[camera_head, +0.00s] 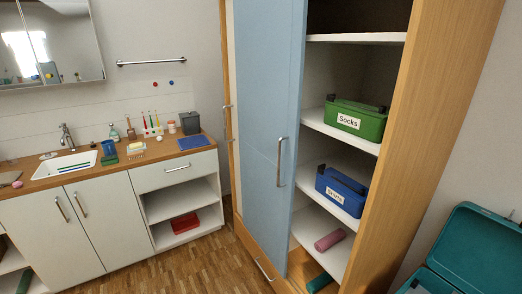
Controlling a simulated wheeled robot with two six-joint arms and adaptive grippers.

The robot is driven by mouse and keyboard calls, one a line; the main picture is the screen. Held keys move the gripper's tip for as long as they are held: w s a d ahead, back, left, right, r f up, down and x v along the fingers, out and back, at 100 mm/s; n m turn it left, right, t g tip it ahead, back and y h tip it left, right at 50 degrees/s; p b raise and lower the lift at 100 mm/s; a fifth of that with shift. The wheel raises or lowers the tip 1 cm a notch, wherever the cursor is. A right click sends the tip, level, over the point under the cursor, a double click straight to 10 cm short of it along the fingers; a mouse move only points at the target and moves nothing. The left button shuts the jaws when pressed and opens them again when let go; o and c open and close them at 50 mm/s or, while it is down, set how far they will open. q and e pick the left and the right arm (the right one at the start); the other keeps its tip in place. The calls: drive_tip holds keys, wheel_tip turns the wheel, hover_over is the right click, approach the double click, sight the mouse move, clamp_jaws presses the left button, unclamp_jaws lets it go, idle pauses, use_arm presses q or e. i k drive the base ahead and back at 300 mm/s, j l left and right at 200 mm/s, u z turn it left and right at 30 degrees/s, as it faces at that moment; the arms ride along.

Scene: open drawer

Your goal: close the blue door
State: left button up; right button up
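The blue door (262,110) belongs to a tall wooden wardrobe and stands in the middle of the view. It covers the left part of the wardrobe, and the shelves to its right are exposed. A vertical metal handle (280,162) is on the door near its right edge. Neither of my grippers shows in the head view.
The wardrobe shelves hold a green box (356,118), a blue box (341,191) and a pink roll (330,240). A teal case (466,250) stands open at the lower right. A washbasin cabinet (92,225) is on the left. Wooden floor (195,268) is clear between.

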sight(270, 35)
drive_tip(key=i+j, duration=0.2)
drive_tip(key=j, duration=0.15)
drive_tip(key=i+j+z, duration=0.15)
drive_tip(key=j, duration=0.15)
drive_tip(key=i+j, duration=0.2)
drive_tip(key=j, duration=0.15)
drive_tip(key=i+j+z, duration=0.15)
drive_tip(key=j, duration=0.2)
drive_tip(key=i+j, duration=0.15)
drive_tip(key=j, duration=0.25)
drive_tip(key=i+j+z, duration=0.15)
drive_tip(key=j, duration=0.2)
